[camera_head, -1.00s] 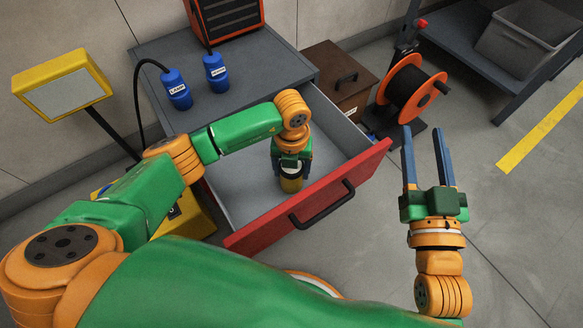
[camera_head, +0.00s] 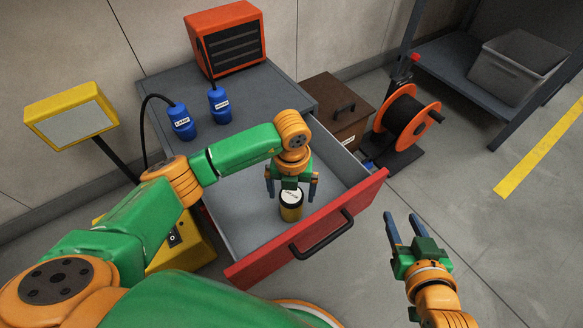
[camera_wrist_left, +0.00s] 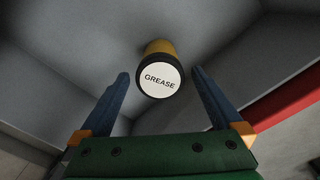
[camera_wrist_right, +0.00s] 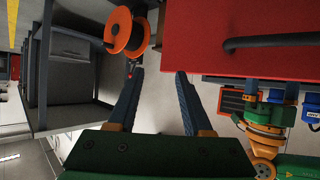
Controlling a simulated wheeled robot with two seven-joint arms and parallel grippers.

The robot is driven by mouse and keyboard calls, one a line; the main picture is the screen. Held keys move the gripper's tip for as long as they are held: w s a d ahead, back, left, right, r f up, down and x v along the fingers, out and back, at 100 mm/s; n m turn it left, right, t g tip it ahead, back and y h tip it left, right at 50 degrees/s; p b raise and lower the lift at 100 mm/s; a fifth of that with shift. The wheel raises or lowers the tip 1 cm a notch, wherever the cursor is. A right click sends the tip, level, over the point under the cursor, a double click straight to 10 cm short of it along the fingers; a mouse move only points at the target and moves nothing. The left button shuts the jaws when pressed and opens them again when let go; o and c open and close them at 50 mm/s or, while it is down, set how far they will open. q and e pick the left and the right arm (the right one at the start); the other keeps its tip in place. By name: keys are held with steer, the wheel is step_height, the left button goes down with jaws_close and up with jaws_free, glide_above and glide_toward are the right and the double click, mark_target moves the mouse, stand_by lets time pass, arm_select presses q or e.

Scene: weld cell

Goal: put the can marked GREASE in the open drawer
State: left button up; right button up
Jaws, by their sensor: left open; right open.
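The GREASE can (camera_head: 291,208) is yellow with a black rim and a white lid. It stands upright on the floor of the open red-fronted drawer (camera_head: 240,200). In the left wrist view the lid of the can (camera_wrist_left: 160,80) reads GREASE. My left gripper (camera_head: 292,192) is open above the can in the drawer. Its fingers (camera_wrist_left: 160,85) are on either side of the lid, with visible gaps, and it holds nothing. My right gripper (camera_head: 402,222) is open and empty, out to the right of the drawer front; its fingers (camera_wrist_right: 158,80) show in the right wrist view.
Two blue plugs, one marked LAMP (camera_head: 181,121) and the other (camera_head: 220,105), stand on the grey cabinet top (camera_head: 250,90) by an orange heater (camera_head: 226,38). A brown box (camera_head: 337,105) and an orange cable reel (camera_head: 405,118) stand right of the drawer.

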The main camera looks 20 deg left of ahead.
arm_select(q)
step_height(320, 180, up, 3)
steer(key=shift+f+p, duration=0.2)
steer(key=shift+p, duration=0.25)
step_height(320, 180, up, 4)
steer(key=shift+r+p, duration=0.1)
steer(key=shift+p, duration=0.85)
steer(key=shift+r+p, duration=0.3)
steer(key=shift+r, duration=0.55)
arm_select(e)
steer(key=s+d+f+g+h, duration=0.2)
steer(key=s+d+f+g, duration=0.1)
steer(key=s+f+g, duration=0.6)
steer(key=s+f, duration=0.2)
steer(key=s, duration=0.1)
steer(key=shift+d+f, duration=0.3)
steer(key=shift+f, duration=0.1)
